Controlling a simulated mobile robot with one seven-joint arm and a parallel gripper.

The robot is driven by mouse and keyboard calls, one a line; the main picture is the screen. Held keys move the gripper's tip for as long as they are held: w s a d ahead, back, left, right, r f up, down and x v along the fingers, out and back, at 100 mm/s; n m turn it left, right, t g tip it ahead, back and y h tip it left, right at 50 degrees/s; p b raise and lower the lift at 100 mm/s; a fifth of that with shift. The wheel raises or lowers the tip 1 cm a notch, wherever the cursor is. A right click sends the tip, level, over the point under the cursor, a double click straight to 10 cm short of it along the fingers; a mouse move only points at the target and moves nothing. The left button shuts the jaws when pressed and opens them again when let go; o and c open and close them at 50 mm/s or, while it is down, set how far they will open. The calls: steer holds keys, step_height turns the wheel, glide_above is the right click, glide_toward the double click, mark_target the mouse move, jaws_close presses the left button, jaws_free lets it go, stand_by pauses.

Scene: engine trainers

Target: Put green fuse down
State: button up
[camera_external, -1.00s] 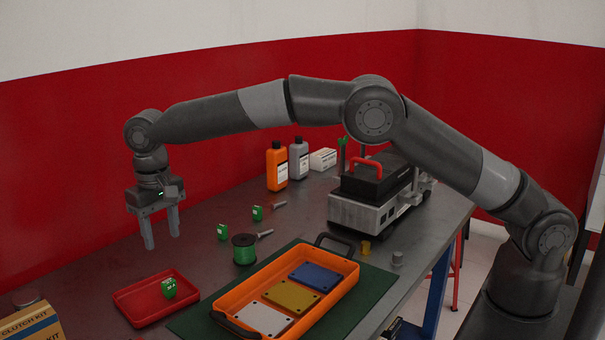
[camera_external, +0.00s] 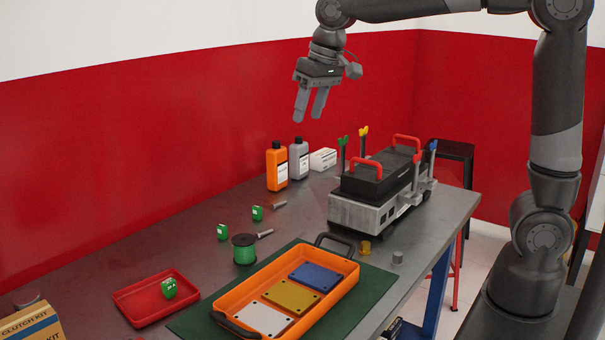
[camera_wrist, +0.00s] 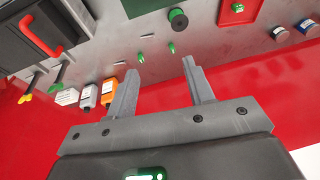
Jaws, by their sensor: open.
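A green fuse (camera_external: 169,288) rests in the small red tray (camera_external: 127,307) at the front left of the bench. Two more green fuses stand on the bare bench: one (camera_external: 222,232) near the spool and one (camera_external: 257,213) a little farther back. In the wrist view the fuse in the tray also shows (camera_wrist: 238,7). My gripper (camera_external: 310,119) is open and empty, high above the back of the bench near the bottles, well away from the fuses. Its two fingers are spread apart in the wrist view (camera_wrist: 161,72).
An orange tray (camera_external: 234,294) with coloured plates lies on a green mat (camera_external: 368,297). An engine trainer (camera_external: 358,212) with red handles stands at the right. A green spool (camera_external: 244,250), an orange bottle (camera_external: 277,166) and a grey bottle (camera_external: 299,160) stand on the bench.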

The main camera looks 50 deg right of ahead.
steer(key=s+d+f+t, duration=0.1)
steer(key=s+d, duration=0.3)
steer(key=s, duration=0.4)
steer(key=s+d+f, duration=0.3)
steer(key=s+d, duration=0.1)
steer(key=s, duration=0.4)
steer(key=s+d+f+t+h, duration=0.1)
steer(key=s+d+f, duration=0.1)
steer(key=s+d, duration=0.2)
steer(key=s, duration=0.3)
steer(key=shift+s+d+f+t, duration=0.2)
steer(key=shift+s+d+t, duration=0.1)
steer(key=shift+s, duration=0.1)
steer(key=shift+c, duration=0.5)
